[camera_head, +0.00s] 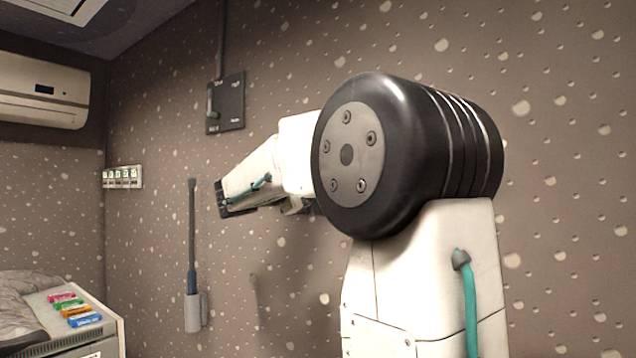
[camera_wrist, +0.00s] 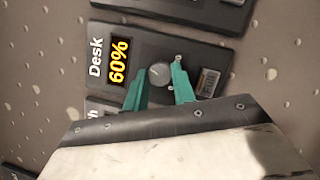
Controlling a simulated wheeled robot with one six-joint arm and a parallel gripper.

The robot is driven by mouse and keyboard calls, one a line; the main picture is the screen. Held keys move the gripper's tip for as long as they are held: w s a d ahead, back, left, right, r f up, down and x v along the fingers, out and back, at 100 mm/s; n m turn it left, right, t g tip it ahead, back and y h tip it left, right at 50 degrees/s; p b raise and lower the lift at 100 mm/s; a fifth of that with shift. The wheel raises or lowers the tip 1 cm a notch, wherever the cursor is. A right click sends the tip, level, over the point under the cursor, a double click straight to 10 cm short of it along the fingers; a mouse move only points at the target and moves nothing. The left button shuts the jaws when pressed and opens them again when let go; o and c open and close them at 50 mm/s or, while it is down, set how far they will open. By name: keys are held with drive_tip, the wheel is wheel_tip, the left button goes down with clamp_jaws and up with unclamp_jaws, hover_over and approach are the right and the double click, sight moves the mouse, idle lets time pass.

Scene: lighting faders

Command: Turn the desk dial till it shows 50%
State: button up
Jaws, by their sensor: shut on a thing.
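The desk dial (camera_wrist: 160,74) is a small round grey knob on a dark panel in the wrist view. The panel carries the white label "Desk" (camera_wrist: 96,57), tilted on its side. Its display (camera_wrist: 119,61) reads 60% in yellow digits. My gripper (camera_wrist: 159,67) has its two teal fingers on either side of the dial and is shut on it. In the head view my arm reaches left toward the wall, and the desk panel cannot be made out there.
Other dark panels lie close above and below the desk panel in the wrist view. In the head view, a dark switch box (camera_head: 226,103) and a long-handled tool (camera_head: 192,240) are on the wall. A cabinet with coloured items (camera_head: 76,311) stands at lower left.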

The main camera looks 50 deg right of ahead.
drive_tip(key=shift+f+n+t+h, duration=0.1)
drive_tip(key=shift+n+t+h, duration=0.25)
drive_tip(key=shift+n, duration=0.75)
drive_tip(key=shift+f+n+t+h, duration=0.15)
drive_tip(key=shift+n+h, duration=0.3)
drive_tip(key=shift+n, duration=0.65)
drive_tip(key=shift+r, duration=0.1)
drive_tip(key=o, duration=1)
drive_tip(key=v, duration=0.7)
drive_tip(key=shift+a, duration=0.35)
